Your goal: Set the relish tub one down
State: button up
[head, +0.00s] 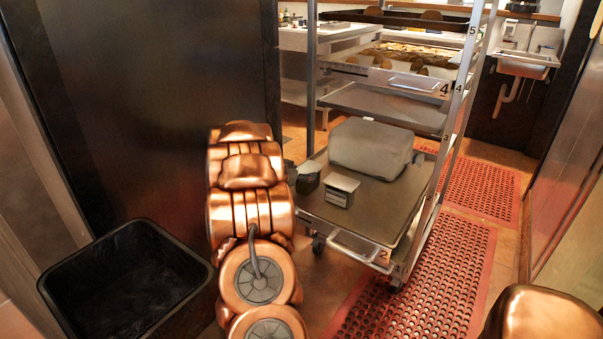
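A small dark tub (340,190) with a pale top and a light label on its front shows near the left edge of the rack's low shelf (372,225), which is marked 2. It looks upright. I cannot tell whether it rests on the shelf or is held just above it. The dark end of my gripper (308,178) is just left of the tub, at the end of my copper arm. The arm hides part of it, and its fingers are too small and dark to read as open or shut.
A large grey covered block (370,146) sits behind the tub on the same shelf. Higher shelves numbered 3 to 5 hang above, one with a food tray (405,58). A black bin (125,280) stands at left. Red perforated mats (430,280) cover the floor at right.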

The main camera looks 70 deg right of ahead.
jog(key=o, duration=0.4)
jog(key=shift+r, duration=0.15)
jog(key=p+v, duration=0.2)
jog(key=v, duration=1)
dwell(0.3)
